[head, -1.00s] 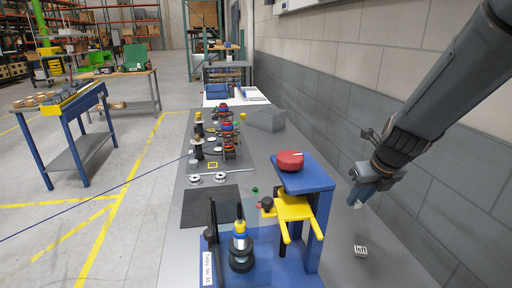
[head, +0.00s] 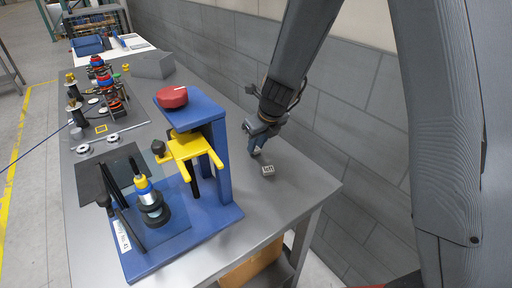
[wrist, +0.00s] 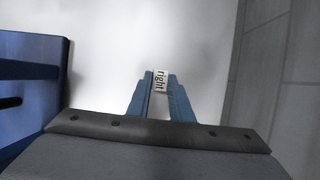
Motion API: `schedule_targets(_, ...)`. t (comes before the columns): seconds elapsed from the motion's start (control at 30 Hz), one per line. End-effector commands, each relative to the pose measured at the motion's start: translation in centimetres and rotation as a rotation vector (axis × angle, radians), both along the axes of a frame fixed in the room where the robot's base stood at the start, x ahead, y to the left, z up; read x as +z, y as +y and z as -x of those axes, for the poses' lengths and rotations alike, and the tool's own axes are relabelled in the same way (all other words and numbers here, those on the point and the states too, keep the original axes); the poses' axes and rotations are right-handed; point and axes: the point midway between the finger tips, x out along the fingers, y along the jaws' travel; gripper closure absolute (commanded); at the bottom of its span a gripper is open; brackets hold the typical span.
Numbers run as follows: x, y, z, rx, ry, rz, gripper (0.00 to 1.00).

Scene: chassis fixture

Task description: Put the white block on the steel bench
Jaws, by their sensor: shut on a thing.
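My gripper (head: 257,150) is low over the right side of the steel bench (head: 300,195), between the blue stand and the wall. In the wrist view its blue fingers (wrist: 161,78) are shut on a small white block (wrist: 160,80) marked "right". In the head view the held block is only a pale spot at the fingertips. I cannot tell whether it touches the bench.
The blue stand (head: 217,150) with a yellow fork (head: 187,147) and a red knob part (head: 171,97) is left of my gripper. A grey block (head: 153,65) lies further back. The grey wall (head: 345,120) borders the bench on the right.

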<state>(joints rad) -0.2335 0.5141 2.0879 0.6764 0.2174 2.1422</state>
Motion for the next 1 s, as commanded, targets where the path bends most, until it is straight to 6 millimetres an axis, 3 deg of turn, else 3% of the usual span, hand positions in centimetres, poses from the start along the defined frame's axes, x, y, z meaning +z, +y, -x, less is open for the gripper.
schedule_targets(0.43, -0.9, 0.0, 0.0, 0.0, 0.0, 0.0, 1.0)
schedule_targets(0.47, -0.8, 0.0, 0.0, 0.0, 0.0, 0.0, 0.77)
schedule_targets(0.57, -0.8, 0.0, 0.0, 0.0, -0.001, -0.001, 0.62)
schedule_targets(0.87, -0.7, 0.0, 0.0, 0.001, -0.001, 0.0, 0.62)
schedule_targets(1.0, 0.3, -0.1, 0.2, 0.001, -0.003, 0.0, 0.62)
